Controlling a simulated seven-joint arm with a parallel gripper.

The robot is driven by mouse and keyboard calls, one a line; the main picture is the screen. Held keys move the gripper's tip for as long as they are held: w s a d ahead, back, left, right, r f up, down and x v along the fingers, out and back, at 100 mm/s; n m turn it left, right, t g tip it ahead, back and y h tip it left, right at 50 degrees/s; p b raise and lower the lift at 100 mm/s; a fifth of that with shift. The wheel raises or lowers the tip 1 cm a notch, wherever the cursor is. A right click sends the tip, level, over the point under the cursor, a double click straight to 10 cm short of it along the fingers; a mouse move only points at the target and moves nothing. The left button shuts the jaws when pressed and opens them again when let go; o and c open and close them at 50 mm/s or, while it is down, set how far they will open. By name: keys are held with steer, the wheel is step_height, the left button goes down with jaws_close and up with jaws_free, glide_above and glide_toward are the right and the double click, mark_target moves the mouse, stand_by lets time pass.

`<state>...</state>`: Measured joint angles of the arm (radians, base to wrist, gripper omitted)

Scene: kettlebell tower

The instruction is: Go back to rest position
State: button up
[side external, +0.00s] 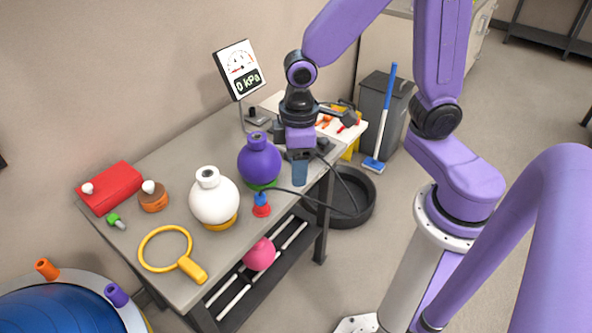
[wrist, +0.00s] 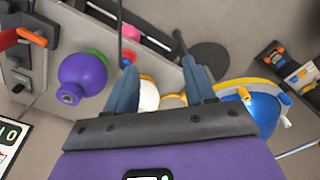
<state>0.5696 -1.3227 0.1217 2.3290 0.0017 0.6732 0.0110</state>
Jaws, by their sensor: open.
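My gripper (side external: 300,178) hangs above the right part of the grey table (side external: 180,275), to the right of the purple kettlebell-like ball. In the wrist view my gripper's two fingers (wrist: 163,78) stand apart with nothing held between them. The purple ball (side external: 259,165) rests upright on a green base; it also shows left of the fingers in the wrist view (wrist: 82,75). A white ball (side external: 213,203) stands on a yellow base; part of it shows beyond the fingers in the wrist view (wrist: 149,97).
A gauge sign (side external: 239,69) reading 0 kPa stands behind. A pink ball (side external: 259,254) is on the lower shelf. A black cable loops beside my gripper.

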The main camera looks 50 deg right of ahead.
steer(key=s+d+r+n, duration=0.2)
steer(key=s, duration=0.5)
steer(key=s+d+r+n, duration=0.2)
steer(key=s+d+r, duration=0.1)
steer(key=s, duration=0.3)
steer(key=shift+s+r, duration=0.2)
steer(key=shift+s, duration=0.15)
